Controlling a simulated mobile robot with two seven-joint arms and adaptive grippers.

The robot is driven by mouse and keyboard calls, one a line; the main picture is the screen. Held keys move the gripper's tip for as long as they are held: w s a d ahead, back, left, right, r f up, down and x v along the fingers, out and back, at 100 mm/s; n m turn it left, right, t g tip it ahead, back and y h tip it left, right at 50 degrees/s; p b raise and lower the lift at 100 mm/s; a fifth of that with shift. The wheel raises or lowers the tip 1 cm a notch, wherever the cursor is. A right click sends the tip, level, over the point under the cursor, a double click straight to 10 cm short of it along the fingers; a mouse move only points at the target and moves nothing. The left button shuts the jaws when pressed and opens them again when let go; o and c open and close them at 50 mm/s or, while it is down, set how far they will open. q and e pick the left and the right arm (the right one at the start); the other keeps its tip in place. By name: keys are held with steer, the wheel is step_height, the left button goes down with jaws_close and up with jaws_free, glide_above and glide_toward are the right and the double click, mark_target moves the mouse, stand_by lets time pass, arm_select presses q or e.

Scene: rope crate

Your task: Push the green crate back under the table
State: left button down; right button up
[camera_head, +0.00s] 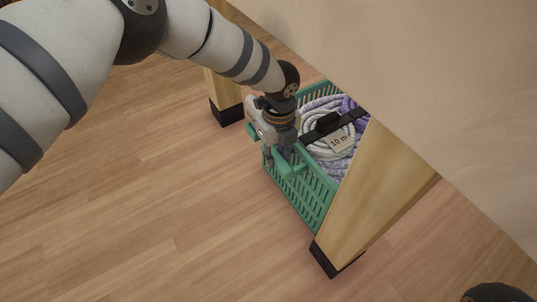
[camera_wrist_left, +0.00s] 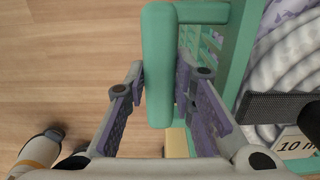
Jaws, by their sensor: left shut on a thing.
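The green crate (camera_head: 318,196) stands on the floor, partly under the table and between two table legs. It holds coiled white and purple rope (camera_head: 325,118) with a black strap and a "10 m" tag. My left gripper (camera_head: 281,160) is at the crate's near end, shut on its green handle (camera_head: 291,168). In the left wrist view the handle (camera_wrist_left: 158,65) stands between the two finger pads, and the slotted crate wall (camera_wrist_left: 238,50) is just right of it. The table top hides the crate's far side. Only a dark piece of what may be my right arm shows at the bottom right.
The table top (camera_head: 400,70) overhangs the crate. One wooden leg (camera_head: 372,200) with a black foot stands close in front of the crate's right side. Another leg (camera_head: 224,92) is to the left behind my gripper. The wood floor (camera_head: 150,200) at left is clear.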

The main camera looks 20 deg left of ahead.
arm_select(q)
steer(key=shift+w+d, duration=0.35)
steer(key=shift+w, duration=0.1)
steer(key=c, duration=1.4)
jaws_free()
steer(key=shift+o, duration=0.2)
